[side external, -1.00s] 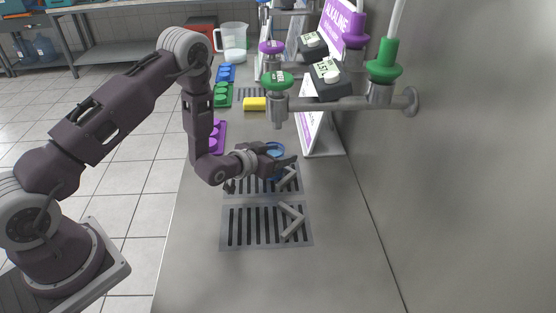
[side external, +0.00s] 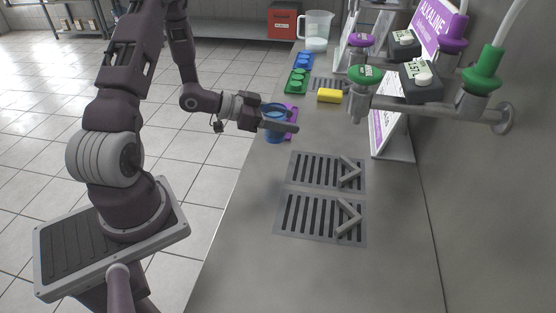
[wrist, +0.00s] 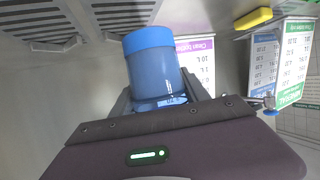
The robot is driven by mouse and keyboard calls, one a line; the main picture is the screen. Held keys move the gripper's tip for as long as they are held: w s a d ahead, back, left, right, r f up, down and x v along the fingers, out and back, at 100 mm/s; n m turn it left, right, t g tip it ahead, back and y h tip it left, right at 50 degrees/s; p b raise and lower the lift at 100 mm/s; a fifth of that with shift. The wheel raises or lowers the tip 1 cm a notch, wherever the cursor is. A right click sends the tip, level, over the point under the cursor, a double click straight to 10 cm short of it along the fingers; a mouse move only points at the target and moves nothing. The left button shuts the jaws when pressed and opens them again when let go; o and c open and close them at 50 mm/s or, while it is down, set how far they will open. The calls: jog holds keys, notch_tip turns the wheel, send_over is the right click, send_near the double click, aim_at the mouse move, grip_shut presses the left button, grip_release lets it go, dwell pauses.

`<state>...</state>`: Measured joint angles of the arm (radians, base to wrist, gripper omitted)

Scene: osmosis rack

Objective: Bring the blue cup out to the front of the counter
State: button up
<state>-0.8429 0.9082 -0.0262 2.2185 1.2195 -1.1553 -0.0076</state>
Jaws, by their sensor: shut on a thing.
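The blue cup (side external: 274,136) is between the fingers of my gripper (side external: 280,121) in the side external view, near the counter's left edge. My gripper is shut on it. The wrist view also shows the cup (wrist: 155,72), with its lighter blue end away from the palm and scale marks on its side. The near finger hides part of the cup in the side view. I cannot tell whether the cup's base touches the counter (side external: 245,222).
A purple tray (side external: 292,119) is right behind the cup. Green (side external: 296,80) and blue (side external: 303,62) trays, a yellow block (side external: 330,96) and a clear pitcher (side external: 317,30) are farther back. Two drain grates (side external: 322,217) lie right of the cup; taps (side external: 365,75) overhang the counter.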

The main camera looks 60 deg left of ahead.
notch_tip(320, 180, down, 9)
jog(key=shift+f, duration=0.1)
jog(key=o, duration=1.5)
jog(key=shift+f, duration=0.1)
jog(key=v, duration=1.2)
jog(key=shift+a, duration=0.1)
